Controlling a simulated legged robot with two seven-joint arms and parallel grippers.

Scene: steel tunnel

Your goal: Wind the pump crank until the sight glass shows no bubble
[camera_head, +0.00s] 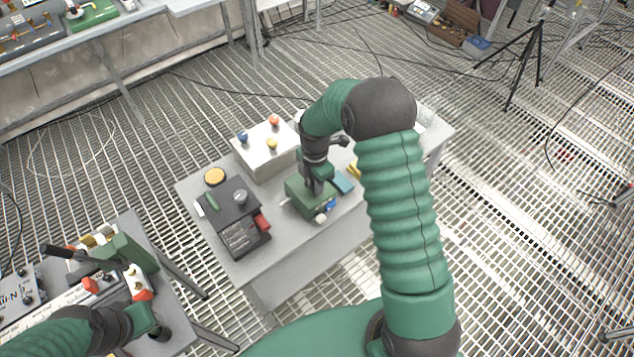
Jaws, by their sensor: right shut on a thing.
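A green box-shaped unit (297,199), which looks like the pump, sits on the grey table. My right gripper (314,187) points down onto its top and is shut on a part there, likely the crank. The gripper hides most of that part, so its angle cannot be told. A small blue piece (331,205) and a pale piece (320,217) are on the unit's front side. I cannot make out a sight glass or a bubble. My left gripper (160,331) is low at the left over another bench; its jaws are too unclear to read.
On the grey table (290,262), a dark panel box (240,237) stands left of the green unit. A pale box (262,157) with coloured knobs stands behind. A teal block (342,182) lies close on the right. The left bench holds a green device (133,252).

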